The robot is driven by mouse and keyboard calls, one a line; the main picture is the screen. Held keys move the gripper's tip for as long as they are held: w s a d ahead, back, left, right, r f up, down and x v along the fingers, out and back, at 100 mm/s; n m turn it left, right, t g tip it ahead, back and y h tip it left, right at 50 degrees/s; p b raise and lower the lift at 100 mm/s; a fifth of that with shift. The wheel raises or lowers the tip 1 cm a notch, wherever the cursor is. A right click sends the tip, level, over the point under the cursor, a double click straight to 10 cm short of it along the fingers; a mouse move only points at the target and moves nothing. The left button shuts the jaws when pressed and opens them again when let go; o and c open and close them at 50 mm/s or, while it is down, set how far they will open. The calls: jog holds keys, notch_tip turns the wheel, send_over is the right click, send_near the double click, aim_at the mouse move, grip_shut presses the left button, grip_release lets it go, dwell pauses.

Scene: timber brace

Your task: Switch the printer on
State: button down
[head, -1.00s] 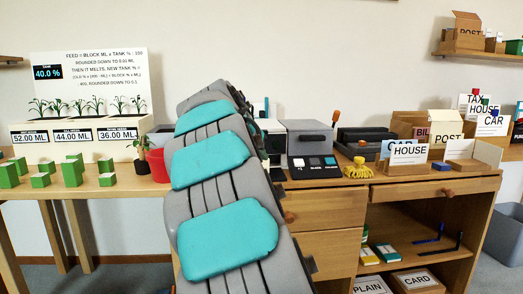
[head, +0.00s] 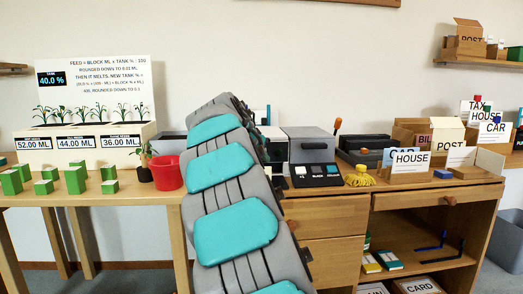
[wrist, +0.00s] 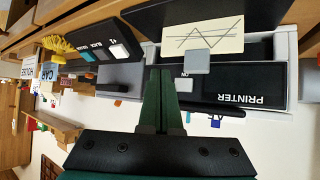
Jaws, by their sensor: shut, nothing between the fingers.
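The printer (wrist: 275,85), dark with a pale casing and its name upside down, fills the right of the wrist view. A small "ON" mark (wrist: 184,75) sits on its dark face. A cream sheet with a dark zigzag (wrist: 203,34) and a grey tab (wrist: 197,61) lie beside that mark. My gripper (wrist: 160,72) has its dark green fingers together and empty. In the wrist view its tips overlap the printer's edge, just left of the "ON" mark; I cannot tell whether they touch. In the head view my arm hides the gripper and most of the printer.
A black panel with several buttons (head: 316,175) lies before a grey box (head: 311,146), right of my arm. A yellow tassel-like object (head: 360,177) and a HOUSE card (head: 410,160) stand further right. A red pot (head: 167,173) and several green blocks (head: 75,180) are left.

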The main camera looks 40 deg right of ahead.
jog(key=shift+w+d+p, duration=0.35)
jog(key=shift+w+d, duration=0.15)
jog(key=shift+w, duration=0.3)
jog(key=shift+w+d+p, duration=0.35)
jog(key=shift+w+d, duration=0.1)
jog(key=shift+w, duration=0.3)
jog(key=shift+w+d+p, duration=0.35)
jog(key=shift+w+d, duration=0.15)
jog(key=shift+w, duration=0.3)
jog(key=shift+w, duration=0.1)
jog(key=shift+w+d+f, duration=0.1)
jog(key=shift+w+d, duration=0.1)
jog(key=shift+w, duration=0.05)
jog(key=shift+w+d+p, duration=0.2)
jog(key=shift+w+p, duration=0.1)
jog(key=shift+w, duration=0.05)
dwell(0.9)
jog(key=shift+s, duration=0.1)
jog(key=shift+s+a+b, duration=0.25)
jog(key=shift+s+b, duration=0.1)
jog(key=shift+b, duration=0.2)
jog(key=shift+s+a, duration=0.15)
jog(key=shift+s, duration=0.1)
